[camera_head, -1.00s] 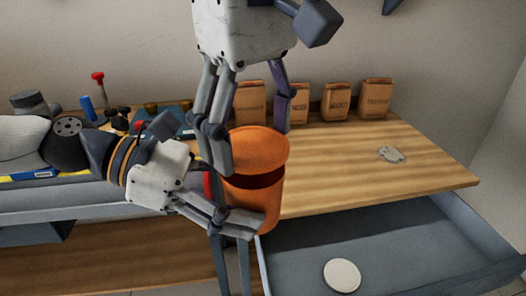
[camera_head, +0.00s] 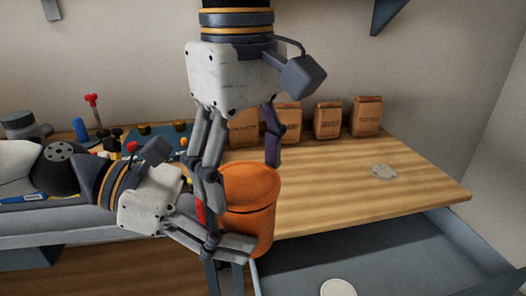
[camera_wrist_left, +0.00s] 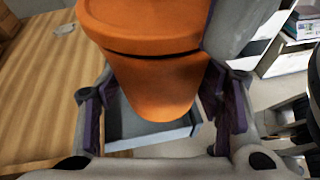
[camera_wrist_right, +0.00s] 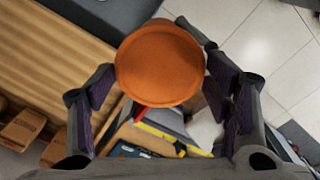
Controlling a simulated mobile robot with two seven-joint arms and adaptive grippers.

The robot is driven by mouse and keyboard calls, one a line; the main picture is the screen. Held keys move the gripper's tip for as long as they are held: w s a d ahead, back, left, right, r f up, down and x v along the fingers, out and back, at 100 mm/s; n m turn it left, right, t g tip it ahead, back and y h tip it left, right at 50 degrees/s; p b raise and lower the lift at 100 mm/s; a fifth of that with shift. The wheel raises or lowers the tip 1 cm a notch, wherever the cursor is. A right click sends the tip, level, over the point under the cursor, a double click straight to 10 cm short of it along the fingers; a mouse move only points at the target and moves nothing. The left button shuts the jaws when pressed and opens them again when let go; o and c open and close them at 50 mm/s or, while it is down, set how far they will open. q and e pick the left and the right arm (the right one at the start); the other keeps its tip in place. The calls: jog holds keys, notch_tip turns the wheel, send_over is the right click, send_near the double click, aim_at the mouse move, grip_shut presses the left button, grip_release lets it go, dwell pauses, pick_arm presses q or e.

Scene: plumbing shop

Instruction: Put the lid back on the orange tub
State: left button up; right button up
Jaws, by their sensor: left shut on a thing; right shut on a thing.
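The orange tub (camera_head: 252,232) is held upright at the bench's front edge, beside the open drawer. My left gripper (camera_head: 228,236) is shut on the tub's side, low in the head view. The round orange lid (camera_head: 252,184) is over the tub's mouth, roughly level. My right gripper (camera_head: 243,172) comes from above and is shut on the lid, with a finger at either side. In the left wrist view a thin dark line runs between lid (camera_wrist_left: 140,25) and tub (camera_wrist_left: 155,85); I cannot tell whether the lid is fully seated. The right wrist view shows the lid's top (camera_wrist_right: 160,65).
Several brown paper bags (camera_head: 328,120) stand along the wall at the back of the bench (camera_head: 420,180). A pale flat piece (camera_head: 383,171) lies on the bench's right. A white disc (camera_head: 338,288) lies in the open drawer (camera_head: 380,258). Small tools and parts crowd the left.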

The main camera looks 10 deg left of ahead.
jog(key=shift+f, duration=0.6)
jog(key=o, duration=0.8)
notch_tip(320, 180, up, 12)
jog(key=shift+s, duration=0.1)
dwell(0.4)
